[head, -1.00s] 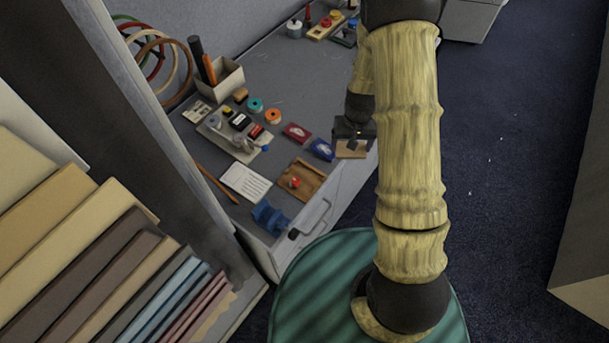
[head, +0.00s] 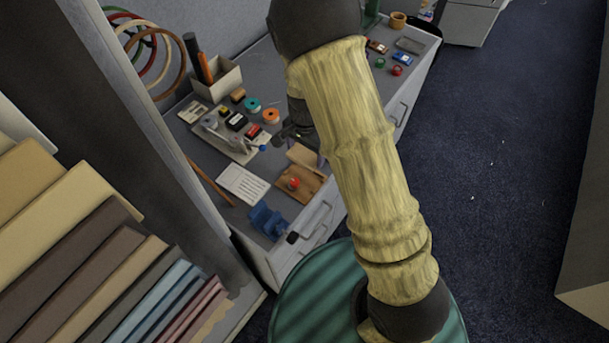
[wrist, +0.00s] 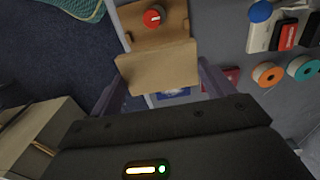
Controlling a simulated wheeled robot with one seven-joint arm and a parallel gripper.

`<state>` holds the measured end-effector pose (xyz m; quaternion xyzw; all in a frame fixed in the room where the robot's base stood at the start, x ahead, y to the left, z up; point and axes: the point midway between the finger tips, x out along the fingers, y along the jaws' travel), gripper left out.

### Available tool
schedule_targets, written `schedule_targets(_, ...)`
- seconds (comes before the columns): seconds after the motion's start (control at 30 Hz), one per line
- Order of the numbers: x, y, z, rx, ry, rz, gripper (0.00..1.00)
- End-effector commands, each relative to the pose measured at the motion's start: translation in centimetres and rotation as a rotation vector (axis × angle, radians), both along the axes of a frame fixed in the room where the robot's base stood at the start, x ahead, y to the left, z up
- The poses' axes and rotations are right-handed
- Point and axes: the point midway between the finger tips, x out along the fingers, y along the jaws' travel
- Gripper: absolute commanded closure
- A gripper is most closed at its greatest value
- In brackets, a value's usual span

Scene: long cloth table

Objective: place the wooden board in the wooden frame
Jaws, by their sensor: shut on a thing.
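The light tan wooden board (wrist: 160,68) is held between the two fingers of my gripper (wrist: 160,82) in the wrist view. In the head view the board (head: 304,155) shows just below my gripper (head: 296,137), partly behind my arm. The brown wooden frame (head: 313,188) lies near the table's front edge, with a red knob (head: 294,183) on it. In the wrist view the board overlaps the near part of the frame (wrist: 140,38) and hides it. I cannot tell whether the board touches the frame.
A white card (head: 243,185) and a blue holder (head: 268,221) lie beside the frame. A tray of small items (head: 222,138) stands behind. A blue card (wrist: 172,93) and a red card (wrist: 232,76) lie under my gripper. A shelf of boards fills the left.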

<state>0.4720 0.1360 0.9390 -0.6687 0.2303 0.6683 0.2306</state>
Motion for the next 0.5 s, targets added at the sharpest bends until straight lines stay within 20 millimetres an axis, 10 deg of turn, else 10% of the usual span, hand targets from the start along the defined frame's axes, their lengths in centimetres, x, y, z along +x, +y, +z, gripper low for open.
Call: schedule_targets(0.5, 0.0, 0.0, -5.7, 0.001, 0.001, 0.001, 0.45)
